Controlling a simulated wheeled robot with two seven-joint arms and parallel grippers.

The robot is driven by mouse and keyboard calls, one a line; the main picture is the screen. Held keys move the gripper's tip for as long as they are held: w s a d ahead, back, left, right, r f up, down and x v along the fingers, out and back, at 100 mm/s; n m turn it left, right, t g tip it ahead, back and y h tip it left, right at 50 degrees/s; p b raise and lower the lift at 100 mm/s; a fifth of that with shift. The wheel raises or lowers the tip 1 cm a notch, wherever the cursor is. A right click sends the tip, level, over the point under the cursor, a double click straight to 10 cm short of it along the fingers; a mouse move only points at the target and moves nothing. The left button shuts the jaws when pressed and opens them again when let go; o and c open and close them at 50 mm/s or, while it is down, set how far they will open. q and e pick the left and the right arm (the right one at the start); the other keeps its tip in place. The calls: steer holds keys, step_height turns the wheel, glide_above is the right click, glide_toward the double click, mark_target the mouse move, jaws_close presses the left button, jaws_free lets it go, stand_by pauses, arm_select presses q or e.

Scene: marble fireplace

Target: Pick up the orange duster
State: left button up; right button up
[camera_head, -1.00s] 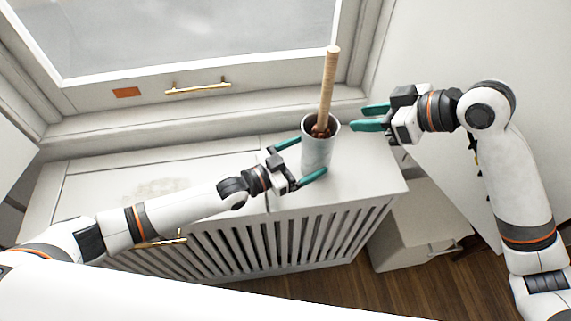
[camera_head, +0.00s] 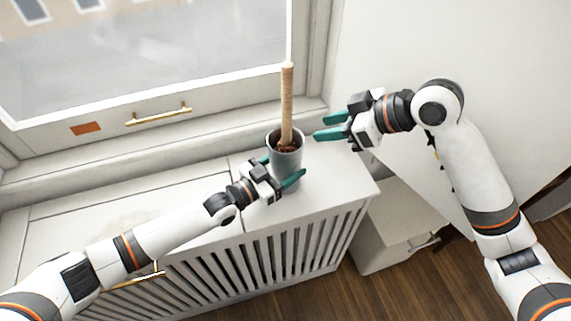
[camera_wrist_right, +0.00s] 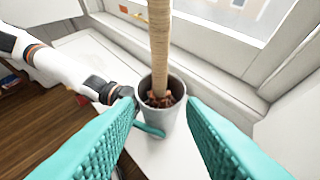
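A pale wooden handle (camera_head: 287,105) stands upright in a grey pot (camera_head: 288,163). Reddish-brown material shows at its base inside the pot (camera_wrist_right: 165,98); no orange duster head shows clearly. My left gripper (camera_head: 279,171) has its teal fingers on either side of the pot's lower part and appears shut on it; the far finger is partly hidden. My right gripper (camera_head: 325,126) is open and empty, to the right of the pot and handle. In the right wrist view the handle (camera_wrist_right: 159,50) rises beyond and between its open fingers.
The pot stands on a white slatted radiator cover (camera_head: 345,185) below a window. A brass window pull (camera_head: 158,114) and a small orange patch (camera_head: 86,128) are on the window frame. A white cabinet (camera_head: 395,225) stands to the right. The cover's left top is clear.

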steer(key=shift+o, duration=0.4)
step_height(320, 180, down, 14)
steer(key=n+t+h, duration=0.2)
steer(key=n+h, duration=0.2)
steer(key=n, duration=0.2)
steer(key=shift+s+a+h, duration=0.2)
steer(key=shift+a+h, duration=0.15)
steer(key=shift+h, duration=0.05)
steer(key=s+f+n, duration=0.1)
steer(key=f+n+t+h, duration=0.1)
steer(key=f+n, duration=0.1)
steer(key=s+a+f+n+h, duration=0.1)
steer(key=n, duration=0.1)
steer(key=shift+s+f+t, duration=0.35)
steer(key=shift+f+t, duration=0.05)
steer(key=s+a+f+n+t+h, duration=0.1)
steer(key=s+a+n+t, duration=0.1)
steer(key=n, duration=0.2)
steer(key=n+t+h, duration=0.2)
steer(key=n+t, duration=0.5)
steer(key=n, duration=0.1)
glide_toward(287, 131)
steer(key=w, duration=0.5)
steer(key=shift+w, duration=0.15)
steer(key=shift+w+d+f, duration=0.1)
steer(key=shift+w, duration=2.85)
jaws_close()
